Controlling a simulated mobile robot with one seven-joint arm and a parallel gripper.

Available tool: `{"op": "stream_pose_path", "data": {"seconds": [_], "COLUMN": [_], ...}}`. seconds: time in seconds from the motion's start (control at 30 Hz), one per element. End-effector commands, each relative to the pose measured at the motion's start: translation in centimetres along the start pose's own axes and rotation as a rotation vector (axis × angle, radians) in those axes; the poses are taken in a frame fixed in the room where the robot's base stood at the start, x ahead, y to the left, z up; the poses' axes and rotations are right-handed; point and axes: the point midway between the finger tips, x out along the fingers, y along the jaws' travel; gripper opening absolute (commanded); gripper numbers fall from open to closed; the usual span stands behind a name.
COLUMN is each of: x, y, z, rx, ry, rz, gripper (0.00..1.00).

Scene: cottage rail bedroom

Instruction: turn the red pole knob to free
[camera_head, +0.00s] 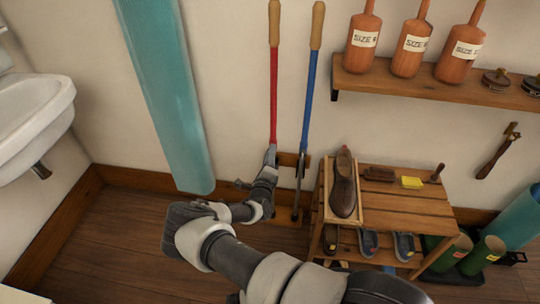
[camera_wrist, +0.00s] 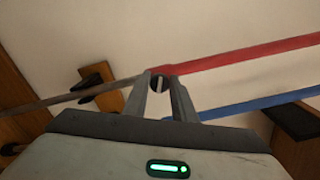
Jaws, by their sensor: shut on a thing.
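The red pole (camera_head: 273,95) stands upright against the wall, with a tan grip at its top. In the wrist view the red pole (camera_wrist: 250,53) runs in from the right and meets a thinner dark lower shaft. A small dark round knob with a pale slot (camera_wrist: 159,84) sits at that joint, between my fingertips. My gripper (camera_head: 270,155) is at the lower end of the red section, and its fingers (camera_wrist: 160,80) are closed on the knob. In the head view my gripper hides the knob. Which setting the knob is at cannot be told.
A blue pole (camera_head: 309,100) stands close to the right of the red one. A wooden bracket (camera_head: 288,159) is behind the poles. A slatted shoe rack (camera_head: 400,205) stands right, under a wall shelf (camera_head: 430,88). A teal hanging panel (camera_head: 165,80) and a white basin (camera_head: 32,110) are left.

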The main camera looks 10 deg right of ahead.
Motion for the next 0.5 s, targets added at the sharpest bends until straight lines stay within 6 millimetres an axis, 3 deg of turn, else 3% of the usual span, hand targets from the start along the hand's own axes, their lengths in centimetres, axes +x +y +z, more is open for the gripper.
{"op": "stream_pose_path", "data": {"seconds": [0.5], "x": [-0.02], "y": [0.10], "z": [-0.03], "rx": [-0.346], "ry": [0.000], "rz": [0.000], "gripper": [0.02]}}
